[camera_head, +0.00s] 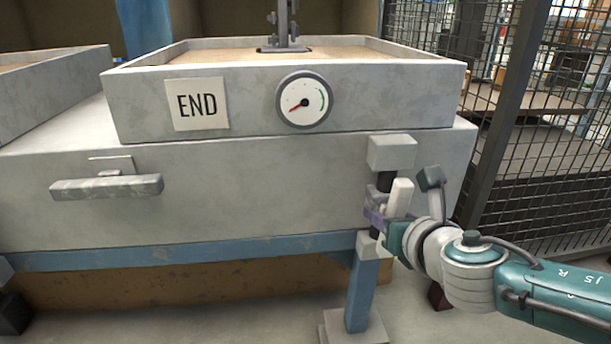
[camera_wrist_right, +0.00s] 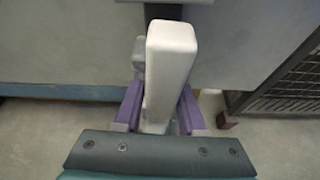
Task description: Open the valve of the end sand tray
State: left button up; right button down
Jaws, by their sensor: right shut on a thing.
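The end sand tray (camera_head: 380,93) is a grey box with sand in it, marked by an END sign (camera_head: 197,104). A round gauge (camera_head: 304,100) on its front has a red needle pointing to the lower left. Below the tray, at the right of the grey front, is the valve with a pale upright handle (camera_head: 399,197), which also shows in the right wrist view (camera_wrist_right: 168,65). My right gripper (camera_head: 380,215) has its purple fingers on either side of this handle and is shut on it. My left gripper is out of view.
A grey bar handle (camera_head: 107,187) sticks out from the front at the left. A black wire mesh fence (camera_head: 535,170) stands close on the right. A blue frame leg (camera_head: 362,293) is below the valve. Another tray (camera_head: 50,92) is at the left.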

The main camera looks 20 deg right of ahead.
jog(key=shift+n, duration=0.3)
dwell(0.5)
jog(key=c, duration=0.6)
grip_release()
jog(key=shift+c, duration=0.2)
jog(key=shift+s+r+p, duration=0.15)
jog(key=shift+s+p, duration=0.05)
jog(key=shift+p, duration=0.2)
jog(key=p+v, duration=0.5)
jog(key=v, duration=0.4)
jog(key=shift+s+a+p, duration=0.2)
jog(key=shift+p, duration=0.15)
